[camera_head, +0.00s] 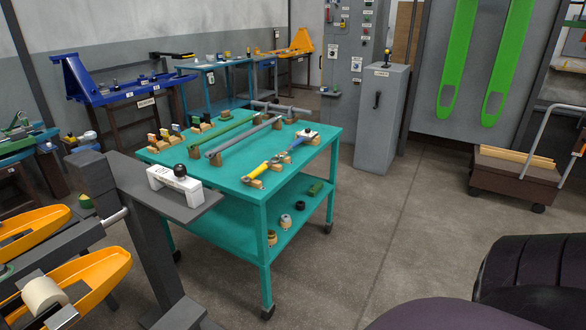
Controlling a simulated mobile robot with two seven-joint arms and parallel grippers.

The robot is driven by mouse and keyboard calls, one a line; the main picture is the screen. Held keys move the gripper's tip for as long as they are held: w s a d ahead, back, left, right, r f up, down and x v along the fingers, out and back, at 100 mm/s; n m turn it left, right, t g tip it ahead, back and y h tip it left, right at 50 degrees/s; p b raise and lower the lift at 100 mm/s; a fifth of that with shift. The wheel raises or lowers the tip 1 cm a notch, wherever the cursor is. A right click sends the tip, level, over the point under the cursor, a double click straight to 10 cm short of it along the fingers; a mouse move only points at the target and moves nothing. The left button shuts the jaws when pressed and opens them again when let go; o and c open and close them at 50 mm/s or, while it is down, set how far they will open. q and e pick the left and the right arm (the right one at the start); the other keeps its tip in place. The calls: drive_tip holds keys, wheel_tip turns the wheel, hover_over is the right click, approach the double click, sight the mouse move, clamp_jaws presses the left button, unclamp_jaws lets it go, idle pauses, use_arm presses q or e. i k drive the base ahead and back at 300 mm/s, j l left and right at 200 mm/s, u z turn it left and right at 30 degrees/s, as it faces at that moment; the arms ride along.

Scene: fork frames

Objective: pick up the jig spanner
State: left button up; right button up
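A teal wheeled table (190,172) stands in the middle of the head view with several tools on its top. Near its right front edge a short yellow tool (257,170) and a blue-grey tool (295,144) lie end to end on small wooden blocks. A long grey bar (240,138) and a long green bar (222,132) lie behind them on blocks. I cannot tell for sure which of these is the jig spanner. Neither of my grippers is in view.
A dark stand with a white lever block (174,186) and orange forks (92,278) crowds the left front. A grey control pedestal (380,115) stands behind the table. A brown cart (510,175) is at right. Floor (400,220) right of the table is clear.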

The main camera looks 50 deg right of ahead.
sight(250, 177)
drive_tip(key=z, duration=1.35)
drive_tip(key=u, duration=2.45)
drive_tip(key=z, duration=2.45)
